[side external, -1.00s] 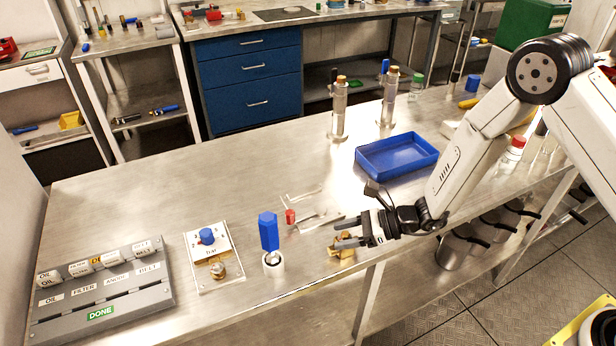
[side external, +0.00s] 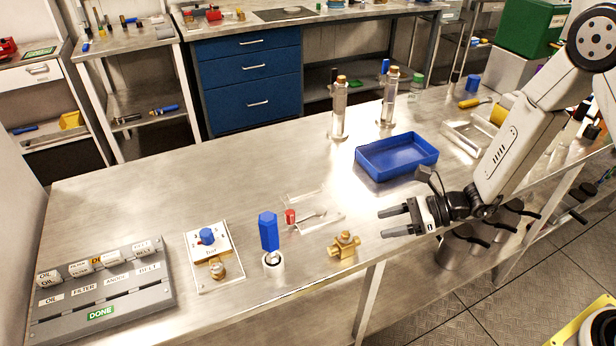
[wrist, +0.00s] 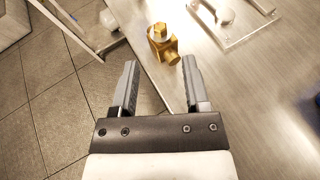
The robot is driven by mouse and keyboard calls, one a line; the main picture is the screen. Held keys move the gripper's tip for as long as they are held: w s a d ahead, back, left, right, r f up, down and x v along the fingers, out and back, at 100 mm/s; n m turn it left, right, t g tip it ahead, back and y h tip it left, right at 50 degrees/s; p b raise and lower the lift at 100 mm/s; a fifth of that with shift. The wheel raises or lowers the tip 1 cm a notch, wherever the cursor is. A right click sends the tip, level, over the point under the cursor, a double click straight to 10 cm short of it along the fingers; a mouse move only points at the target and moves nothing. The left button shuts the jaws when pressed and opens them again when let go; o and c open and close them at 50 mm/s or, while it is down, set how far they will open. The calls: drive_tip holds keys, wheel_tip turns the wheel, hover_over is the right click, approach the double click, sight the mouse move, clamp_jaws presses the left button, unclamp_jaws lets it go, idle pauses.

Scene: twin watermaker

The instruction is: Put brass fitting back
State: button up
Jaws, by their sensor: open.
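The brass fitting (side external: 343,246) rests on the steel bench near its front edge, to the right of the blue-handled piece (side external: 268,231). It also shows in the wrist view (wrist: 163,44), beyond my fingertips, with a pale round top. My gripper (side external: 384,221) is open and empty. It is apart from the fitting, to its right and above the bench's front edge. In the wrist view my two fingers (wrist: 158,66) are spread wide with nothing between them.
A clear plate with a red-capped part (side external: 291,216) lies behind the fitting. A blue tray (side external: 397,170) stands at the back right. A test panel (side external: 213,272) and a grey labelled rack (side external: 100,318) are at the left. The bench's front edge (side external: 310,290) is close; the bench's middle is clear.

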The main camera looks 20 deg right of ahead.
drive_tip(key=shift+v, duration=1.2)
drive_tip(key=shift+s, duration=0.1)
drive_tip(key=s+d+r+n+g+h, duration=0.15)
drive_tip(key=s+n+g+h, duration=0.25)
drive_tip(key=s+n+g, duration=0.5)
drive_tip(key=s+d+r+n+t+h, duration=0.1)
drive_tip(key=d+r+n+t+h, duration=0.4)
drive_tip(key=n, duration=0.9)
drive_tip(key=shift+d+t+h, duration=0.3)
drive_tip(key=shift+d+h, duration=1.05)
drive_tip(key=shift+h, duration=0.15)
